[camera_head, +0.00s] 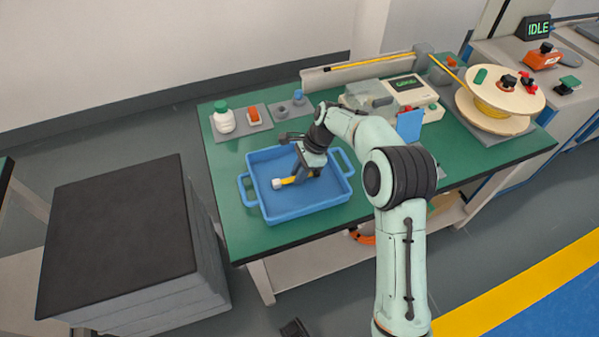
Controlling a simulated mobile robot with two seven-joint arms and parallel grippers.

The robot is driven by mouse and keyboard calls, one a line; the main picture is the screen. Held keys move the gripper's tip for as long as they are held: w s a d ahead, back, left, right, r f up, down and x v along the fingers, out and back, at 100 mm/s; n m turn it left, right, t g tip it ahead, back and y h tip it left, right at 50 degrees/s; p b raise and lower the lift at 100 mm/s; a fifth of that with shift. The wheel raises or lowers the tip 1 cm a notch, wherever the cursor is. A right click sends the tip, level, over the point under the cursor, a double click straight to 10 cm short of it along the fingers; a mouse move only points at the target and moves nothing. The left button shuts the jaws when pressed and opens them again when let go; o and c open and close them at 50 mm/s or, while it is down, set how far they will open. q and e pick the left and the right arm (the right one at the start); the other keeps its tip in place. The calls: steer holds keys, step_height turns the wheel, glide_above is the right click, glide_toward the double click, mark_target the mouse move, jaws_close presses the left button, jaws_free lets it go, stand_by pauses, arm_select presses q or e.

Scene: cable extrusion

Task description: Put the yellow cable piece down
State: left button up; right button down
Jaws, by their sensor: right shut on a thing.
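The yellow cable piece (288,181) is in my right gripper (301,178), within the outline of the blue tray (312,208). The piece is short, with a whitish end pointing left. My right gripper is shut on it and reaches down into the tray from the upper right. I cannot tell whether the piece touches the tray floor. The gripper hides the right part of the piece. My left gripper is not in view.
A white bottle with a green cap (223,119) stands on a grey mat at the back left. A cable spool (499,103) and a device with a display (407,88) stand to the right. The green tabletop (229,187) left of the tray is clear. A dark stack (117,220) stands left.

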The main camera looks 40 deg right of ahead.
steer(key=c, duration=1.1)
jaws_free()
steer(key=shift+f, duration=0.1)
steer(key=p+v, duration=0.2)
steer(key=v, duration=1)
steer(key=shift+a, duration=0.1)
